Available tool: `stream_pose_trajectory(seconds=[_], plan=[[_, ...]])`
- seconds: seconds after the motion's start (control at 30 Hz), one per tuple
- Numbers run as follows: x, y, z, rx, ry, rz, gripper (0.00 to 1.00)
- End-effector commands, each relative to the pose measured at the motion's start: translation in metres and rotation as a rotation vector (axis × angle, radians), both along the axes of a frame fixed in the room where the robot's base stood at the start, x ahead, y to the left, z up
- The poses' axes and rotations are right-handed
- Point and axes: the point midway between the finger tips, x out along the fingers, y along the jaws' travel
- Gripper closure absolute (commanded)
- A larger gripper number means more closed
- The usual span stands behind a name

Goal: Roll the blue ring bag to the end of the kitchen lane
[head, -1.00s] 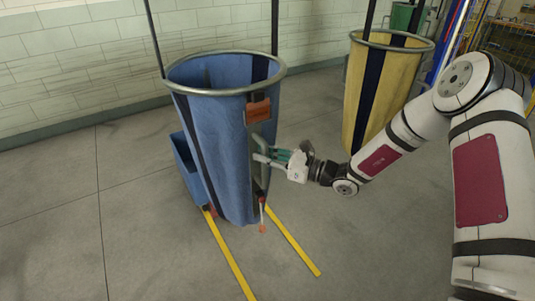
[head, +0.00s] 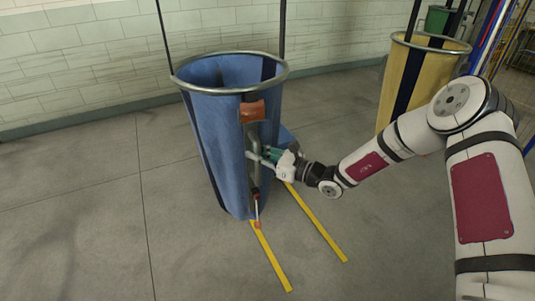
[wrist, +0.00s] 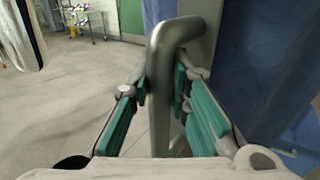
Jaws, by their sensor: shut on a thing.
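The blue ring bag (head: 215,130) hangs from a metal ring (head: 230,88) on dark straps, left of centre in the head view. It is tilted, with its lower end swung to the right. A metal handle (head: 254,162) stands out from its side below an orange patch. My gripper (head: 272,157) is at this handle. In the wrist view my gripper (wrist: 163,95) has its green pads on both sides of the grey handle bar (wrist: 160,90), shut on it. Blue cloth (wrist: 265,75) fills the right of the wrist view.
Two yellow floor strips (head: 318,225) mark the lane and run towards the front right. A yellow ring bag (head: 420,80) hangs at the right behind my arm. A tiled wall (head: 90,60) closes the back. The grey floor at left is clear.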

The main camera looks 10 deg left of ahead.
Motion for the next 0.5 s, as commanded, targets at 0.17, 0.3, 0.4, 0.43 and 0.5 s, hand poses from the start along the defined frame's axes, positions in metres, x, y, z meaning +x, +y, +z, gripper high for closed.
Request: stream_pose_trajectory(seconds=[0.17, 0.3, 0.4, 0.43, 0.5], plan=[[0.0003, 0.0046, 0.0, 0.0, -0.001, -0.005, 1.0], [0.0, 0.0061, -0.0002, 0.0, -0.001, -0.004, 1.0], [0.0004, 0.0053, -0.0002, 0.0, -0.001, -0.005, 1.0], [0.0004, 0.0052, -0.0002, 0.0, -0.001, -0.005, 1.0], [0.0001, 0.0056, -0.0002, 0.0, -0.001, -0.004, 1.0]])
